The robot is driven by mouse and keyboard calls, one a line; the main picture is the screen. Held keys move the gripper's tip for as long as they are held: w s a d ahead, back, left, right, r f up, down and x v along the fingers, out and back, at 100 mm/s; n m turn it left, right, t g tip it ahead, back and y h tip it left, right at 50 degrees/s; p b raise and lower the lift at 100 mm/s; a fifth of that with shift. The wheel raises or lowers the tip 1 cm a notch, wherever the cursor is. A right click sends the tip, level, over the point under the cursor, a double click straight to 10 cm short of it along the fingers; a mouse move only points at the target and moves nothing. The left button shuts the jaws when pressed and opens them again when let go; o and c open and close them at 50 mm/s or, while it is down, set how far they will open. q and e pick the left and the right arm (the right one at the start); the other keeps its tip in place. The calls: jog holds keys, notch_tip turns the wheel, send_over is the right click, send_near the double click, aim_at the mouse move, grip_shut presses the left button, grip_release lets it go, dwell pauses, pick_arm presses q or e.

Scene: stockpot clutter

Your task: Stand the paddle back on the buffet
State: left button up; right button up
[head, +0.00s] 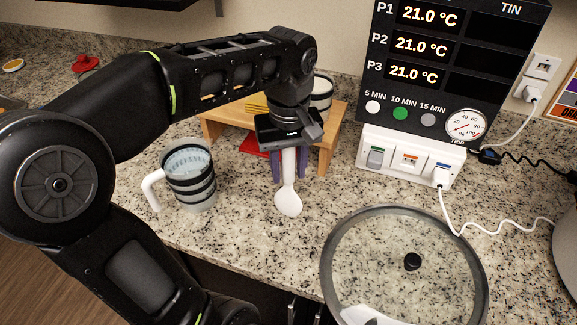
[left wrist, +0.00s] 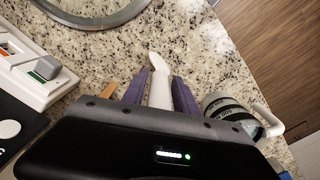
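The white paddle (head: 288,203) has a spoon-like end pointing down over the speckled counter, and its handle runs up between my left gripper's purple fingers (head: 289,165). In the left wrist view the paddle (left wrist: 159,88) lies between both fingers (left wrist: 160,95), which look closed against its sides. I cannot tell whether its tip touches the counter. A small wooden stand (head: 327,140), perhaps the buffet, is behind the gripper and partly hidden by it. My right gripper is not in view.
A striped mug (head: 190,178) stands left of the paddle. A glass lid (head: 375,262) lies at the front right. A control panel (head: 415,85) with switches and cables stands at the back right. A striped cup (head: 322,92) is at the stand.

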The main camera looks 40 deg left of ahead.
pick_arm(q)
jog(key=shift+o, duration=1.4)
jog(key=shift+r, duration=0.4)
notch_tip(320, 180, up, 7)
jog(key=p, duration=0.4)
jog(key=shift+r+p, duration=0.1)
jog(key=shift+p, duration=0.2)
